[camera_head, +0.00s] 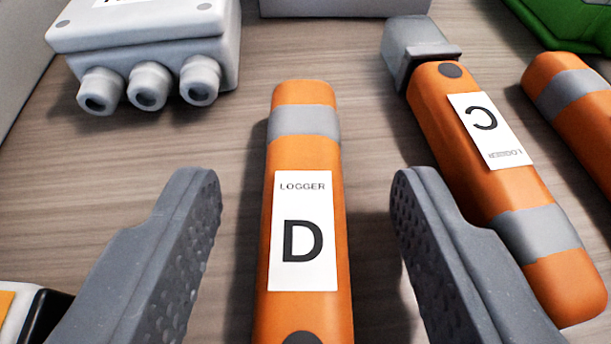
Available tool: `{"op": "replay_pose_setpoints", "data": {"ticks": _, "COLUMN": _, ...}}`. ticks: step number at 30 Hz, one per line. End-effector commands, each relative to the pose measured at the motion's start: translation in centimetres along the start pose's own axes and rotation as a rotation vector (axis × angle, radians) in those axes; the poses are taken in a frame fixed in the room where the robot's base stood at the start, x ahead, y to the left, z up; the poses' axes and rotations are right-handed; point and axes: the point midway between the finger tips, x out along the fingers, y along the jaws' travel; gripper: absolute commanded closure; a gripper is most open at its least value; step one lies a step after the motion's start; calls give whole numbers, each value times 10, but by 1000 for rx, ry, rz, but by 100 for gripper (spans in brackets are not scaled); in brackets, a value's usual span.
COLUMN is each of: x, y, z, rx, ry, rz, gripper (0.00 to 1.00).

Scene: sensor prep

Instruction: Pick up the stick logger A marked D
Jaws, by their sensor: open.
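The stick logger marked D (303,165) is an orange bar with a grey band near its far end and a white label reading LOGGER D. It lies on the wooden surface in the middle of the head camera view, pointing away from me, its near end cut off by the bottom edge. My gripper (307,195) is open, with one grey finger on each side of logger D. Gaps show between both fingers and the logger, and nothing is held.
Logger C (470,130) lies close to the right finger, its label upside down and a grey cap at its far end. Another orange stick (575,120) lies further right. A grey box with cable glands (150,40) stands at back left. A green object (575,22) is at back right.

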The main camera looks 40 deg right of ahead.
Motion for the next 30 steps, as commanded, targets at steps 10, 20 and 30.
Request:
{"op": "replay_pose_setpoints", "data": {"ticks": 10, "x": 0, "y": 0, "z": 0, "rx": 0, "ry": 0, "rz": 0, "gripper": 100}}
{"op": "replay_pose_setpoints", "data": {"ticks": 20, "x": -2, "y": 0, "z": -6, "rx": 1, "ry": 0, "rz": 0, "gripper": 100}}
{"op": "replay_pose_setpoints", "data": {"ticks": 30, "x": -17, "y": 0, "z": -34, "rx": -1, "ry": -1, "rz": 0, "gripper": 100}}
